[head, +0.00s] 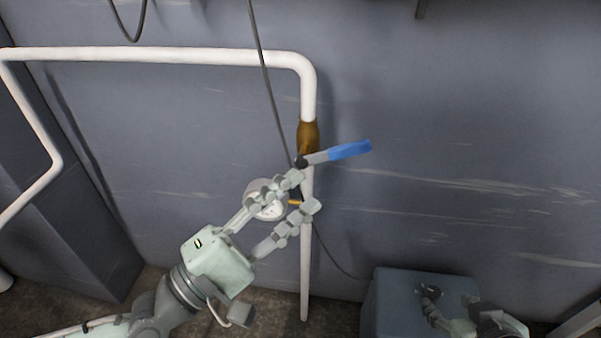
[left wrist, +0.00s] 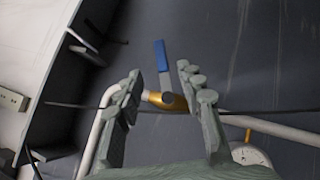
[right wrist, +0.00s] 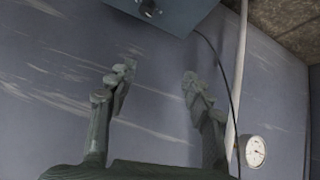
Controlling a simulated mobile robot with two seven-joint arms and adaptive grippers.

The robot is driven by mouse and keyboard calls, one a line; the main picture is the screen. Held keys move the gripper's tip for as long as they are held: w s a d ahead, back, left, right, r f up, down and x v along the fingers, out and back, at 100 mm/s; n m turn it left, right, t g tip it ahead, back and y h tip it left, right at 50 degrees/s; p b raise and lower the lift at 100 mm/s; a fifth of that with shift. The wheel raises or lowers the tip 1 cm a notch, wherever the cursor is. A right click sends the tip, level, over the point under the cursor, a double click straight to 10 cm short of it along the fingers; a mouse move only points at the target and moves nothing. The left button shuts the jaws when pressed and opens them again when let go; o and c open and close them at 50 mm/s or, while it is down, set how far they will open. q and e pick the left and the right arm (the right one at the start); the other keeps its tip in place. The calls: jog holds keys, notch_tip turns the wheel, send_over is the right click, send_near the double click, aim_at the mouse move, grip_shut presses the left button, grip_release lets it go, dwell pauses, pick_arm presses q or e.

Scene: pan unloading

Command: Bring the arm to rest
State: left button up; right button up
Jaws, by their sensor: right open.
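My left gripper (head: 304,193) is open in front of the white pipe, just below a valve with a blue lever (head: 350,150). The lever points right and slightly up. In the left wrist view the blue lever (left wrist: 161,56) shows beyond the gap between the two spread fingers, and nothing is held. My right gripper is low at the right edge of the head view, partly cut off, in front of a blue-grey box. In the right wrist view its fingers (right wrist: 159,72) are spread and empty, facing the wall.
The white pipe (head: 307,260) runs down the grey wall, with a brass-coloured fitting (head: 308,136) above the valve. A round gauge (head: 270,210) sits behind the left fingers. The blue-grey box (head: 382,305) stands at lower right. A dark cable (head: 262,60) hangs across the pipe.

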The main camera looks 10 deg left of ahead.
pick_arm(q)
jog(key=w+a+f+m+g+y+p, duration=0.1)
jog(key=w+f+m+g+y+p, duration=0.2)
jog(key=f+m, duration=0.4)
jog(key=w+a+f+m+g+y+p, duration=0.15)
jog(key=f+m+y, duration=0.25)
jog(key=f, duration=0.6)
jog(key=s+a+f+m+g+y+p, duration=0.2)
jog(key=s+a+f+g+y, duration=0.6)
jog(key=s+a+f, duration=0.5)
jog(key=a+f+m, duration=0.1)
jog(key=a+f, duration=0.1)
jog(key=a, duration=0.2)
jog(key=shift+s+a+f+m+y, duration=0.2)
jog(key=shift+s+f+m+y, duration=0.05)
jog(key=shift+s+m+y, duration=0.15)
pick_arm(e)
jog(key=s+d+f+g, duration=0.3)
jog(key=f, duration=0.3)
jog(key=s+d+f+m+g+h, duration=0.1)
jog(key=s+d+f+g, duration=0.1)
jog(key=f, duration=0.5)
jog(key=shift+s+d+f+g+h, duration=0.15)
jog(key=shift+s+d+g+h, duration=0.2)
jog(key=shift+s+d, duration=0.45)
pick_arm(q)
jog(key=shift+g, duration=0.25)
pick_arm(e)
jog(key=shift+w, duration=0.1)
